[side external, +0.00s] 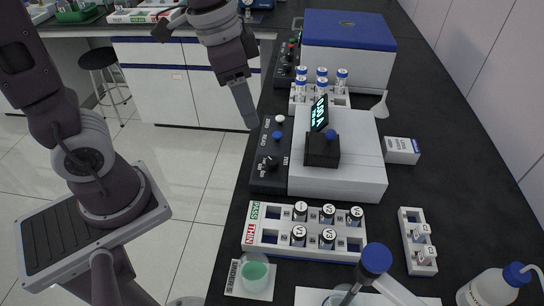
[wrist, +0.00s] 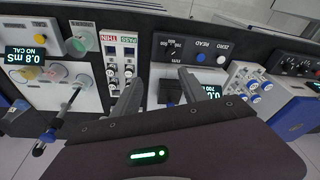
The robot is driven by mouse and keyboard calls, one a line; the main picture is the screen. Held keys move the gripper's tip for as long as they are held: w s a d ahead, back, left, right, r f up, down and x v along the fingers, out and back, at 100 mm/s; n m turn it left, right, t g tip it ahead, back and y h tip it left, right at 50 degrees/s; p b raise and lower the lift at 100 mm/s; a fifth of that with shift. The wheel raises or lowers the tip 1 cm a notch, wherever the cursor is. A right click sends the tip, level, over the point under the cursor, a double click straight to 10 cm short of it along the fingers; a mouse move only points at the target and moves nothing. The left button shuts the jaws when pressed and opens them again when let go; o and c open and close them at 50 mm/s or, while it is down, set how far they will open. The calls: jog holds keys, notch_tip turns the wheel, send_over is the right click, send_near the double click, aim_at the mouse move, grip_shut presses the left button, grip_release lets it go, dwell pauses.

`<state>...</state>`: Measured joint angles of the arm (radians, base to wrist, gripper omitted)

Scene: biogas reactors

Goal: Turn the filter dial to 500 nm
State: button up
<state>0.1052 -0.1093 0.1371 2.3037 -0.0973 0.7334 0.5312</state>
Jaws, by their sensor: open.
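The filter dial (side external: 271,163) is a black knob on the black front panel (side external: 262,183) of a white instrument (side external: 350,180). A blue READ button (side external: 277,135) and a white ZERO button (side external: 280,119) share that panel. In the wrist view the dial (wrist: 172,51) has small marks around it and "nm" below; its pointer setting is too small to read. My gripper (side external: 251,126) hangs above the panel's edge, near the ZERO button and apart from the dial. In the wrist view my gripper (wrist: 158,88) is open and empty, with the dial ahead of its fingers.
A vial rack (side external: 256,238) marked PASS and THIN lies at the near side. Capped cuvettes (side external: 342,80) and a blue-lidded box (side external: 347,35) stand behind.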

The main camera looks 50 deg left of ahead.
aim_at(272, 160)
jog(key=w+f+m, duration=0.1)
jog(key=w+f, duration=0.1)
jog(key=f, duration=0.2)
jog(key=w+f+m+g, duration=0.1)
jog(key=w+f, duration=0.1)
jog(key=f, duration=0.1)
jog(key=w+a+f+m+g, duration=0.1)
jog(key=w+f+m, duration=0.1)
jog(key=f, duration=0.2)
jog(key=shift+w+f+y, duration=0.25)
jog(key=shift+f+y, duration=0.05)
jog(key=shift+y, duration=0.1)
notch_tip(272, 160, down, 7)
jog(key=shift+f, duration=0.1)
grip_shut()
